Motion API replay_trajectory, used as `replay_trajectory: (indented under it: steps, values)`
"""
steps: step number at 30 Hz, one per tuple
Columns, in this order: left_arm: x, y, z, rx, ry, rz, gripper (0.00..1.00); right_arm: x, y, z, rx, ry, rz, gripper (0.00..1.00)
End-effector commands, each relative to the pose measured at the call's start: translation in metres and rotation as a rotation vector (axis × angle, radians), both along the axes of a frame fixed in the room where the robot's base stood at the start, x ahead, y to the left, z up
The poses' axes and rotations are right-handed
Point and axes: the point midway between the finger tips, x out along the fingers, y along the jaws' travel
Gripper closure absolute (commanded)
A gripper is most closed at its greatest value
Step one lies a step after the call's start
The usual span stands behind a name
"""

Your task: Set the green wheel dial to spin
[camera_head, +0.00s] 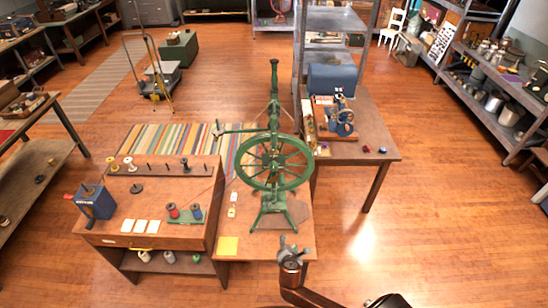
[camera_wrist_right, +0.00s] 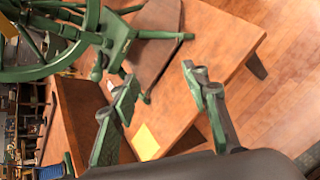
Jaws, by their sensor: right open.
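A green spinning wheel (camera_head: 275,163) stands upright on the front wooden table, with a tall post and splayed feet. No dial or dial markings can be made out on it. In the right wrist view, part of its green rim (camera_wrist_right: 74,48) and stand shows at the upper left. My right gripper (camera_head: 291,245) is at the table's front edge, in front of the stand. My left gripper is not in view.
A yellow paper (camera_head: 228,246) lies left of the wheel's feet and also shows in the wrist view (camera_wrist_right: 145,142). A bench (camera_head: 160,190) with spools stands to the left. A table (camera_head: 385,150) with a small blue machine (camera_head: 341,113) stands behind right. Floor at the right is clear.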

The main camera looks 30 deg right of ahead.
Motion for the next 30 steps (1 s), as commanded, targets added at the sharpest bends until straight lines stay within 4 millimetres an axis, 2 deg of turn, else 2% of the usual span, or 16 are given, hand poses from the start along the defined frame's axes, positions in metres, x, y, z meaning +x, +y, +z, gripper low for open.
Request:
replay_trajectory:
  steps: [1,2,3,5,6,9,12,15,17,22,30]
  values:
    - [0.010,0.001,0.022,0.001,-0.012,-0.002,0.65,0.023,0.008,0.071,-0.110,-0.046,0.066,0.58]
    - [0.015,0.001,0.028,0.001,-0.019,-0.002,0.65,0.032,0.012,0.104,-0.178,-0.067,0.098,0.58]
    - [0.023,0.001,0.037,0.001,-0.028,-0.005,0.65,0.042,0.018,0.148,-0.264,-0.097,0.135,0.58]
    - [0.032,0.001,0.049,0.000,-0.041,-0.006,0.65,0.050,0.027,0.209,-0.384,-0.139,0.174,0.58]
    - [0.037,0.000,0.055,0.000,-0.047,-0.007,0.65,0.053,0.033,0.247,-0.458,-0.166,0.191,0.58]
    - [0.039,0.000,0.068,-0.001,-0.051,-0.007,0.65,0.052,0.045,0.324,-0.604,-0.219,0.210,0.58]
    - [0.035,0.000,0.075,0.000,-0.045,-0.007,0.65,0.047,0.054,0.373,-0.701,-0.254,0.212,0.58]
    - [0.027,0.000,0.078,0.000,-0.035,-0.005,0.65,0.043,0.057,0.399,-0.753,-0.272,0.208,0.58]
    - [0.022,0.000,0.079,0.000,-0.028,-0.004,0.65,0.044,0.057,0.406,-0.767,-0.278,0.207,0.58]
    - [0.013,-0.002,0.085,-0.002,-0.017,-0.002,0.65,0.061,0.046,0.409,-0.774,-0.278,0.206,0.58]
    - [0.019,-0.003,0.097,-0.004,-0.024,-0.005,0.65,0.095,0.025,0.408,-0.771,-0.278,0.207,0.58]
